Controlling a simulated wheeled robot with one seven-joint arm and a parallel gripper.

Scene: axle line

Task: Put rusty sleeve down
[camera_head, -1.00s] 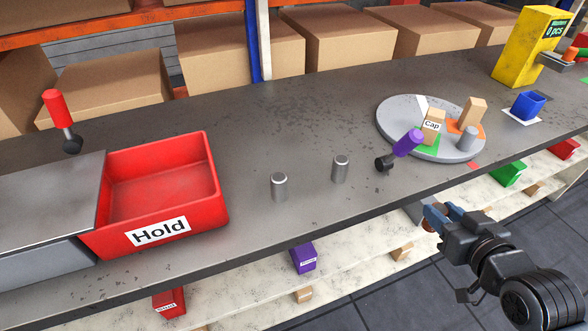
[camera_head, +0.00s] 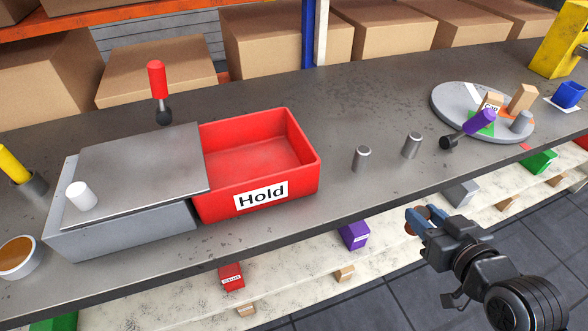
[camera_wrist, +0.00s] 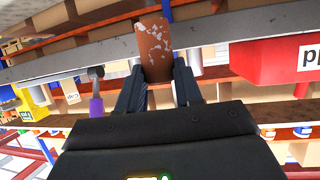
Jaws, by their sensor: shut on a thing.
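My gripper (camera_head: 424,216) is in front of the bench's near edge at the lower right of the head view, lower than the bench top. It is shut on the rusty sleeve (camera_wrist: 154,50), a brown cylinder with pale flaked patches, held between the two fingers in the wrist view. In the head view only a small brown part of the sleeve (camera_head: 411,226) shows past the fingers. The red bin labelled Hold (camera_head: 312,178) stands on the bench, left of my gripper, and looks empty.
Two grey metal cylinders (camera_head: 362,158) (camera_head: 412,144) stand right of the red bin. A round grey turntable (camera_head: 449,101) with blocks is at the right. A grey box with a lid (camera_head: 140,165) adjoins the bin's left side. Bare bench (camera_head: 350,105) lies behind the cylinders.

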